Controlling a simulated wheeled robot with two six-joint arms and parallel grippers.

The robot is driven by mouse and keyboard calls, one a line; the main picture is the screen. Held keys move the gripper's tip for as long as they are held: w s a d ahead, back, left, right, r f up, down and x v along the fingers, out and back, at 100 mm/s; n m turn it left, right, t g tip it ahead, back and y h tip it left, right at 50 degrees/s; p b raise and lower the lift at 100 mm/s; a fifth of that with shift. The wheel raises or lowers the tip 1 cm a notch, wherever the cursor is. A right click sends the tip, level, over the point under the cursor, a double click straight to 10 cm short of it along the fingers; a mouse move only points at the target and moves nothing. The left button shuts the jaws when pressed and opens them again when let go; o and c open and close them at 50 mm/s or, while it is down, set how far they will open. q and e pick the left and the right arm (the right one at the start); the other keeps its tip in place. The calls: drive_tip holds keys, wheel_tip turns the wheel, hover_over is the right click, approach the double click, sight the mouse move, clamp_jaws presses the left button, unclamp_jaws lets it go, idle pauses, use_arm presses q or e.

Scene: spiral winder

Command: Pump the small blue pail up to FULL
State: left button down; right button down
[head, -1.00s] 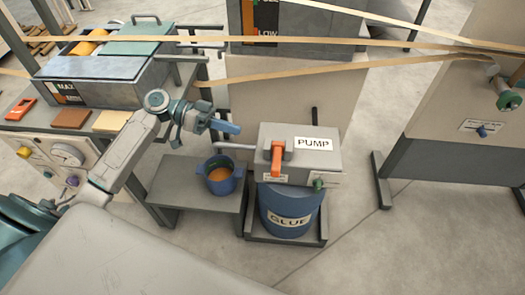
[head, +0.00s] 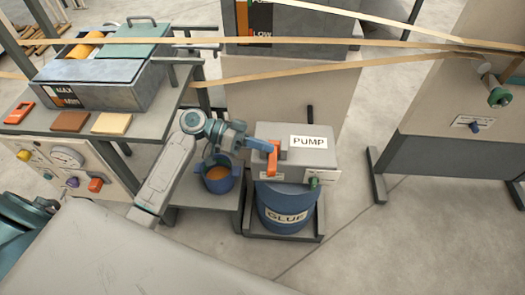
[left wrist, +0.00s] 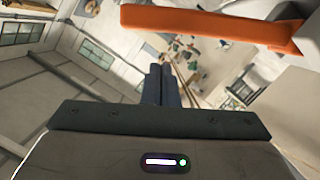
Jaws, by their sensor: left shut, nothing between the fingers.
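The small blue pail (head: 217,180) stands upright on a low grey stand, with orange-brown glue inside. My left arm partly covers its rim, and the fill mark cannot be read. The grey pump box (head: 310,158) labelled PUMP sits on the blue GLUE drum (head: 285,214). Its orange lever (head: 273,160) is on the left of its front. My left gripper (head: 262,145) is shut and empty, with its tips close to the lever; contact cannot be told. In the left wrist view the shut fingers (left wrist: 162,85) point up below the orange lever (left wrist: 215,22). My right gripper is not in view.
A green knob (head: 314,183) is on the pump's lower right front. A workbench at left carries a grey box (head: 105,82) and coloured blocks. Tan bands (head: 290,70) stretch across above the pump. Open floor lies to the right of the drum.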

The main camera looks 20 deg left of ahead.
use_arm(q)
drive_tip(key=shift+s+d+f, duration=0.1)
drive_tip(key=shift+s+f, duration=0.25)
drive_tip(key=shift+f, duration=0.2)
drive_tip(key=shift+s+f, duration=0.35)
drive_tip(key=shift+f, duration=0.2)
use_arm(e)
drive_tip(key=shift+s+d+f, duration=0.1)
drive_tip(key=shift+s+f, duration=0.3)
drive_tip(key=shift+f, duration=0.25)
